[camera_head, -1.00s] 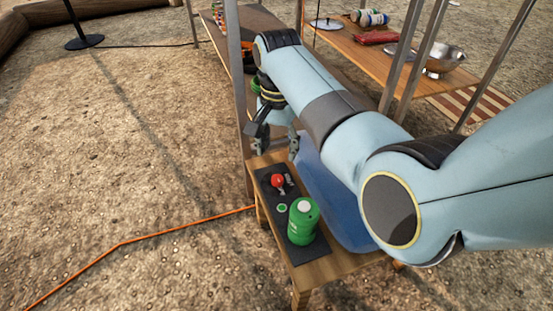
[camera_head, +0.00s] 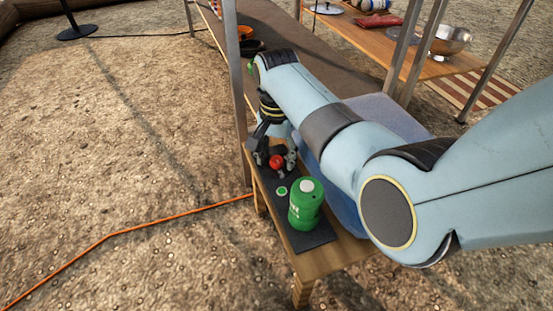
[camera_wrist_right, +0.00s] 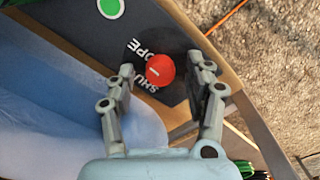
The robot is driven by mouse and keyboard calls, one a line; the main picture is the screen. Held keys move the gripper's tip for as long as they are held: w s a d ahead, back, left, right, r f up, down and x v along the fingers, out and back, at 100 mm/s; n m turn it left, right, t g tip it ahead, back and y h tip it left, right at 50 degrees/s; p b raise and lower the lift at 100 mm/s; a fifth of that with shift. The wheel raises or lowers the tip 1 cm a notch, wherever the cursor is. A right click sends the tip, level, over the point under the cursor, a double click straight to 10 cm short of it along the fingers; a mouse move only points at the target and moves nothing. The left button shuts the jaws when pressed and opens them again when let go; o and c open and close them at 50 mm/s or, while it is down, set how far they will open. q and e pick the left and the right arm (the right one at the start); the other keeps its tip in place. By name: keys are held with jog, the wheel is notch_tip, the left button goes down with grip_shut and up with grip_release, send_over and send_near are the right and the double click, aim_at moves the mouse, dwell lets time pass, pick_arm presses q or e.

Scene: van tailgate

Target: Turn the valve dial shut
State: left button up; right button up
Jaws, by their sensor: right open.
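The valve dial is a red knob (camera_head: 276,161) on a dark panel (camera_head: 316,238) on a small wooden table. In the right wrist view the red knob (camera_wrist_right: 160,70) has a white line on it and sits on a black disc with white lettering, partly hidden, reading like "SHU" and "OPE". My right gripper (camera_head: 275,160) is open, with its fingers (camera_wrist_right: 164,82) on both sides of the knob. Gaps show between the fingers and the knob in the wrist view; I cannot tell the height difference. My left gripper is not in view.
A green canister (camera_head: 305,205) with a white cap stands on the panel, close in front of the dial. A green round spot (camera_head: 282,190) lies between them. A metal post (camera_head: 234,90) rises just left of the table. A blue translucent bin (camera_head: 345,200) stands at its right.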

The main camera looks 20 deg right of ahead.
jog(key=shift+f, duration=0.15)
jog(key=shift+c, duration=0.4)
grip_shut()
